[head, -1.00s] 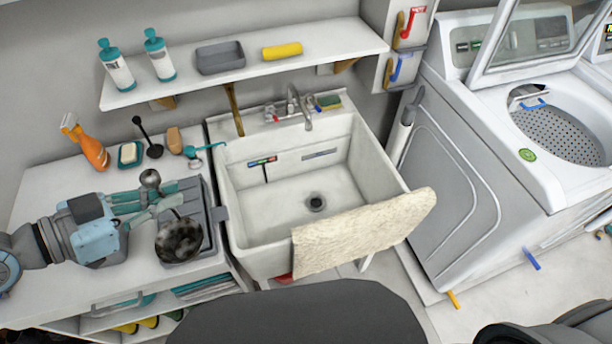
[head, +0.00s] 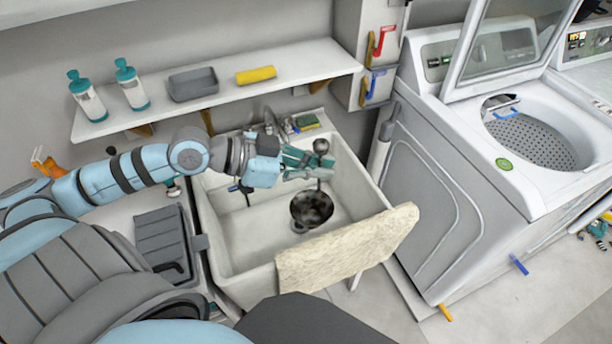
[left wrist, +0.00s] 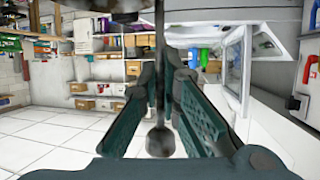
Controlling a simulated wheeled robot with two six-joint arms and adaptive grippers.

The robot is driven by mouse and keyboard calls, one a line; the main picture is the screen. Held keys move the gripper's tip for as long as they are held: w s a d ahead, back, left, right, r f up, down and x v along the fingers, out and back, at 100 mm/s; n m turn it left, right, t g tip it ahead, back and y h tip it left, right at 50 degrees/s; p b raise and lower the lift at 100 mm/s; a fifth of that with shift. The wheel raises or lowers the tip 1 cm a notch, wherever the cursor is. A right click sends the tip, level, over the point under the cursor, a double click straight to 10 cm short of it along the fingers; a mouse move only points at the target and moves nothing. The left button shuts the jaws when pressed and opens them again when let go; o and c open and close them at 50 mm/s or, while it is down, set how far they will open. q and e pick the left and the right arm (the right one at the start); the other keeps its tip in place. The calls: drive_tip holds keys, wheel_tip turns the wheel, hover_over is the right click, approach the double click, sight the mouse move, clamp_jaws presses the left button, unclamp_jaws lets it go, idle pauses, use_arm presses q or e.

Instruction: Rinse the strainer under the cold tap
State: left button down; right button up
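The strainer (head: 312,211) has a dark, mottled round bowl and a thin handle with a rounded grey end (head: 321,146). My left gripper (head: 308,164) is shut on its handle, and the bowl hangs over the white sink basin (head: 235,250). In the left wrist view the handle (left wrist: 159,75) runs between the teal fingers, with its rounded end at the bottom. The bowl is nearer the front of the basin than the tap. No water stream shows. My right gripper is not in view.
A beige cloth (head: 345,248) hangs over the sink's front rim. A wall shelf (head: 220,97) with bottles, a grey tray and a yellow roll is above the sink. A green sponge (head: 307,122) lies by the tap. The grey drying rack (head: 160,235) is left; a washer (head: 440,180) is right.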

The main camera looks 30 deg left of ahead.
use_arm(q)
drive_tip(key=w+a+f+n+t+y+b, duration=0.25)
drive_tip(key=w+a+f+n+y, duration=0.3)
drive_tip(key=w+a+f, duration=0.5)
drive_tip(key=s+a+f+n+t+y+b, duration=0.1)
drive_tip(key=a+f+n+y, duration=0.1)
drive_tip(key=f, duration=0.8)
drive_tip(key=s+a+f+n+t+y+b, duration=0.1)
drive_tip(key=a+f+n+y, duration=0.1)
drive_tip(key=f, duration=0.9)
drive_tip(key=w+a+f+b, duration=0.2)
drive_tip(key=w+a+b, duration=0.6)
drive_tip(key=w+b, duration=0.3)
drive_tip(key=b, duration=0.2)
drive_tip(key=shift+w+f+b, duration=0.3)
drive_tip(key=shift+b, duration=0.1)
